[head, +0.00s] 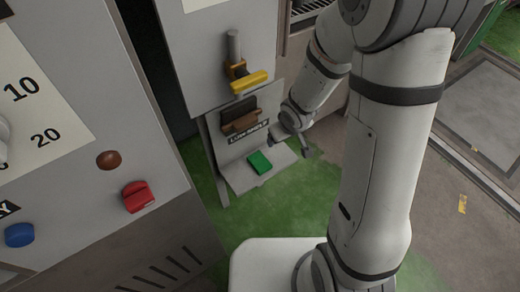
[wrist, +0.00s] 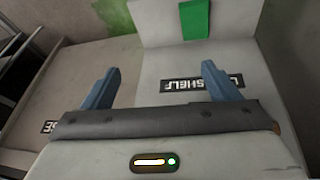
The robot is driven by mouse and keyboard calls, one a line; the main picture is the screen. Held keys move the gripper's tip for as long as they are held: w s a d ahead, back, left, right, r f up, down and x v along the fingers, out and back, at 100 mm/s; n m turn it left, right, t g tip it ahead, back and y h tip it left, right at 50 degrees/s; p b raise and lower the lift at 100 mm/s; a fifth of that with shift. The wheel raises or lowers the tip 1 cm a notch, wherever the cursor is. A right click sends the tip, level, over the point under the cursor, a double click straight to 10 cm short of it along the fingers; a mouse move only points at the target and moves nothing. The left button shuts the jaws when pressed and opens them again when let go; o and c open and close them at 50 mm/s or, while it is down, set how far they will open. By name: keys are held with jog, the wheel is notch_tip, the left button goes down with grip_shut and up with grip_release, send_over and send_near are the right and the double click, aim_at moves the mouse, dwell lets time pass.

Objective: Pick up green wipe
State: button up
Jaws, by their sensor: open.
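The green wipe (head: 259,162) is a small flat green block lying on a grey shelf (head: 243,181) below a dark label. In the wrist view the wipe (wrist: 194,19) shows at the top, beyond my fingertips and a little right of centre. My gripper (wrist: 158,78) is open, with its two blue-grey fingers apart and nothing between them. In the head view my gripper (head: 287,146) is to the right of the wipe and apart from it. The shelf's label (wrist: 201,83) lies partly behind the right finger.
A yellow handle (head: 249,82) and a brown block on a dark holder (head: 240,121) sit on the panel above the shelf. A red knob (head: 138,196) and a blue knob (head: 19,235) stick out of the cabinet at left. Green-painted floor (head: 290,203) lies open below the shelf.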

jog(key=n+y+b, duration=0.2)
jog(key=b, duration=0.3)
send_near(262, 165)
jog(key=shift+x, duration=1.2)
jog(key=shift+g, duration=0.3)
jog(key=b+x, duration=0.3)
jog(key=x, duration=0.2)
jog(key=shift+w+a+f, duration=0.1)
jog(key=shift+w+f, duration=0.2)
jog(key=shift+f, duration=0.05)
jog(key=shift+r, duration=0.1)
jog(key=c, duration=1.1)
